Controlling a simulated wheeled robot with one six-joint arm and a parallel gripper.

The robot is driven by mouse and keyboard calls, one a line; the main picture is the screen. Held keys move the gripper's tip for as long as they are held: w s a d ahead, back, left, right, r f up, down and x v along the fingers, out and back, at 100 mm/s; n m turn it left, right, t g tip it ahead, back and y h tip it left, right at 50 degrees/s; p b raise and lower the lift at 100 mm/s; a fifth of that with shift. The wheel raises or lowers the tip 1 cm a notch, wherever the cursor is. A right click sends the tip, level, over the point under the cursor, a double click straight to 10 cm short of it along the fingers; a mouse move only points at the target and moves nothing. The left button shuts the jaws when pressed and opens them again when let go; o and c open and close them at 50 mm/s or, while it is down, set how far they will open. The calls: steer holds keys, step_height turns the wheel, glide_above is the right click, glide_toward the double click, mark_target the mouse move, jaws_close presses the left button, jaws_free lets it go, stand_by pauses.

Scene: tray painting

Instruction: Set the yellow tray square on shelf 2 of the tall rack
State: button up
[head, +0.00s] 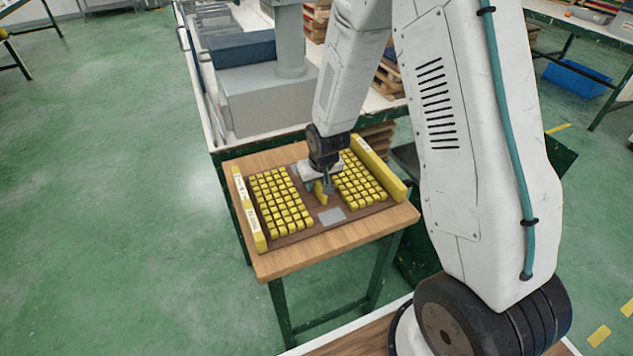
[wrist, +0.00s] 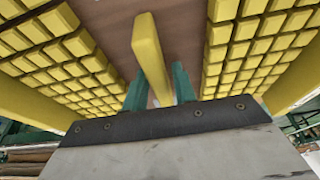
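The yellow tray (head: 247,205) lies flat on a small wooden table. It has a brown base, a yellow rail along each side and two blocks of small yellow pieces. A yellow upright bar (wrist: 150,58) stands in the middle, between the two blocks. My gripper (head: 320,187) is low over the tray's middle at this bar. In the wrist view its two green fingers (wrist: 160,88) stand on either side of the bar. I cannot tell whether they touch it. The tall rack and shelf 2 cannot be made out.
The wooden table (head: 345,238) has a bare strip in front of the tray. Behind it is a long bench with a grey machine (head: 270,95) and a dark blue box (head: 242,48). Stacked pallets stand behind my arm. The green floor at left is clear. A blue bin (head: 577,78) lies at far right.

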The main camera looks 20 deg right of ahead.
steer(key=shift+o, duration=0.3)
steer(key=shift+r, duration=0.15)
steer(key=s+f+v, duration=0.1)
steer(key=s+v, duration=0.2)
steer(key=v, duration=1)
steer(key=s+f+v, duration=0.1)
steer(key=s+v, duration=0.2)
steer(key=v, duration=1.1)
steer(key=s+r+g, duration=0.1)
steer(key=s+r, duration=0.2)
steer(key=s, duration=0.5)
steer(key=s+r+g, duration=0.1)
steer(key=s+r, duration=0.3)
steer(key=s, duration=0.4)
steer(key=shift+r, duration=0.2)
steer(key=shift+o, duration=0.4)
steer(key=shift+s+d, duration=0.1)
steer(key=shift+s, duration=0.45)
steer(key=shift+d, duration=0.15)
